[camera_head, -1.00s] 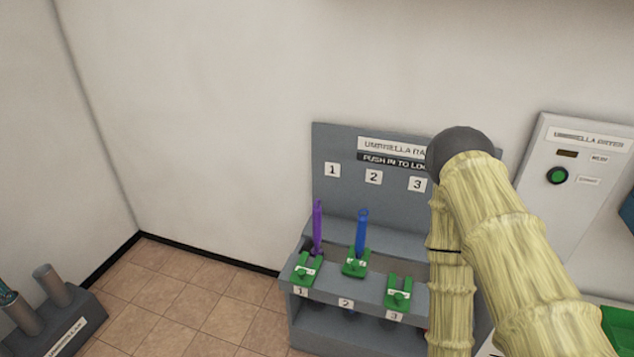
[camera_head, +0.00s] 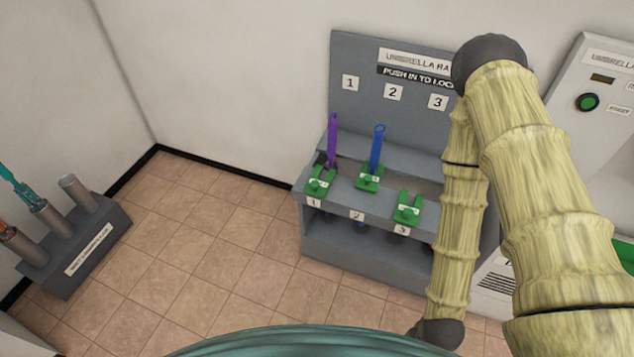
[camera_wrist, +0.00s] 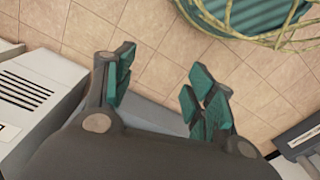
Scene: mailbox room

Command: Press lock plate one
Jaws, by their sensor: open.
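Lock plate one is the green plate (camera_head: 320,181) at the left of the grey umbrella rack (camera_head: 385,60), above the label 1. A purple umbrella (camera_head: 333,140) stands upright right behind it. A second green plate (camera_head: 369,177) has a blue umbrella (camera_head: 377,150) behind it, and a third green plate (camera_head: 407,208) has no umbrella visible behind it. My gripper (camera_wrist: 155,88) shows in the wrist view with its teal-padded fingers apart and nothing between them. It points down over floor and grey surfaces, away from the plates. In the head view my arm hides the rack's right part.
A grey stand (camera_head: 85,240) with tubes and umbrellas sits on the floor at left. A white umbrella dryer panel (camera_head: 570,120) with a green button (camera_head: 587,102) is at right. The tiled floor (camera_head: 215,255) between stand and rack is clear.

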